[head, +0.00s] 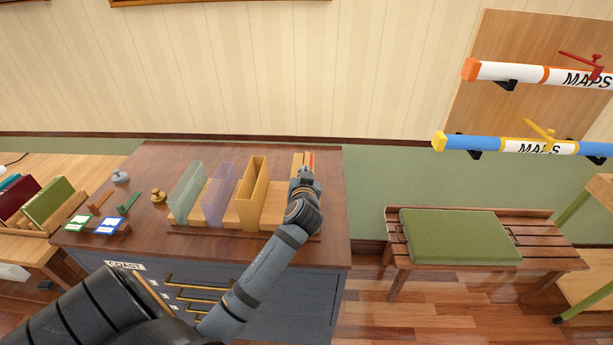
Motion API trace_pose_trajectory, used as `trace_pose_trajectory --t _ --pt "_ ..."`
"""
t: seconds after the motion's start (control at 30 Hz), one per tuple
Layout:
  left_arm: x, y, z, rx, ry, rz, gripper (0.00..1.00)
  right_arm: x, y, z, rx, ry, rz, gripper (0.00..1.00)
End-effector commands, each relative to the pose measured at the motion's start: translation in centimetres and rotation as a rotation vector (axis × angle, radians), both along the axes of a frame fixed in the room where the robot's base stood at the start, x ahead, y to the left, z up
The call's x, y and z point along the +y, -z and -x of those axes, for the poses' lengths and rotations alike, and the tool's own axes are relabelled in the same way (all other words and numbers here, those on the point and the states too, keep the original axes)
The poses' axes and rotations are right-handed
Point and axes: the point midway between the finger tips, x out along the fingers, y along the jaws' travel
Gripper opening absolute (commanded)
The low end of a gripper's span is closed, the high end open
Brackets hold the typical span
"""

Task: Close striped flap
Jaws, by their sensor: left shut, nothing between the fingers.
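My left gripper (305,172) is over the right end of the row of file holders on the dark cabinet. It is shut with nothing between its fingers. Behind it, partly hidden, stands a tan piece with a red-orange stripe (311,160). This may be the striped flap, but my gripper and wrist hide most of it. I cannot tell whether it is open or closed, or whether my gripper touches it. My right gripper is not in view.
A green-grey holder (187,190), a purple holder (219,193) and a yellow holder (252,193) stand left of my gripper on the cabinet top (160,160). A bench with a green cushion (458,236) is at right. Map tubes (485,143) hang above it.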

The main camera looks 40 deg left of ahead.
Motion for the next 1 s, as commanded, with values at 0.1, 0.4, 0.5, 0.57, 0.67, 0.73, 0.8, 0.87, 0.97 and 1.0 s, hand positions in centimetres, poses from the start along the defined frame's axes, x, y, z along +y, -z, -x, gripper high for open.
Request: trace_pose_trajectory --t 0.1,0.4,0.5,0.57,0.67,0.73,0.8,0.87,0.97,1.0 --pt "0.03 0.33 0.01 -0.037 0.0 0.06 0.0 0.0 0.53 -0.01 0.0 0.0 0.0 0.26" --pt "-0.05 0.55 -0.04 -0.039 0.0 0.064 0.0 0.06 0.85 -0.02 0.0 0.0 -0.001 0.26" --pt "-0.06 0.57 -0.04 -0.038 0.0 0.064 0.0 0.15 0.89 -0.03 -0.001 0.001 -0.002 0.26" --pt "-0.06 0.58 -0.03 -0.038 -0.001 0.063 0.0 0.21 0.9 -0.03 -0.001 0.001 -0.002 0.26" --pt "-0.07 0.57 -0.04 -0.038 -0.001 0.063 0.0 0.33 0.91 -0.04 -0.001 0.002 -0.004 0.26" --pt "-0.07 0.57 -0.04 -0.038 -0.001 0.063 0.0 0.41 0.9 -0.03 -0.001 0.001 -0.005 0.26" --pt "-0.07 0.57 -0.04 -0.038 -0.001 0.063 0.0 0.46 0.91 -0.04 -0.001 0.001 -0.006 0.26" --pt "-0.07 0.57 -0.04 -0.038 -0.001 0.063 0.0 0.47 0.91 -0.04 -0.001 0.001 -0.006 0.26" --pt "-0.07 0.57 -0.04 -0.038 -0.001 0.063 0.0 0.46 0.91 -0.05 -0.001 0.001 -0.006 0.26" --pt "-0.06 0.54 -0.04 -0.038 -0.001 0.063 0.0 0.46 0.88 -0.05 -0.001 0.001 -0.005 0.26"
